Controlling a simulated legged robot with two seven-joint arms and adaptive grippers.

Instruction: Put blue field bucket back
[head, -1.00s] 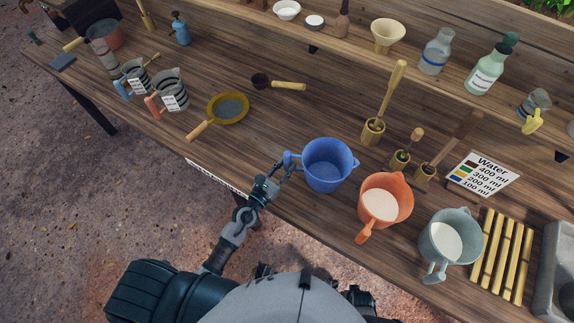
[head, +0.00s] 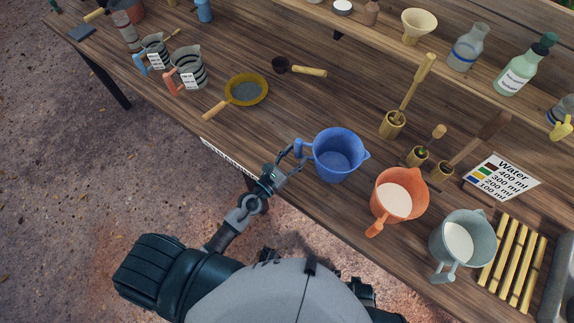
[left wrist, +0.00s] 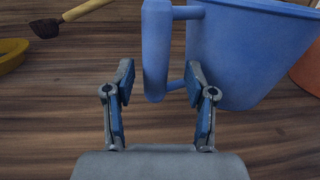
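The blue field bucket (head: 337,158) stands upright on the wooden table near the front edge, its handle pointing left. It looks empty. In the left wrist view the bucket (left wrist: 245,55) fills the upper right, with its blue handle (left wrist: 156,55) near the middle. My left gripper (head: 290,158) is at the handle. In the wrist view my left gripper (left wrist: 158,80) is open, with one finger on each side of the handle's lower part and gaps showing. My right gripper is not in view.
An orange bucket (head: 382,213) and a grey bucket (head: 476,262), both with pale contents, stand right of the blue one. A yellow sieve (head: 264,97) lies to the left, with striped jugs (head: 190,68) beyond. Bamboo tools (head: 392,126) stand behind. A water label (head: 502,177) lies at the right.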

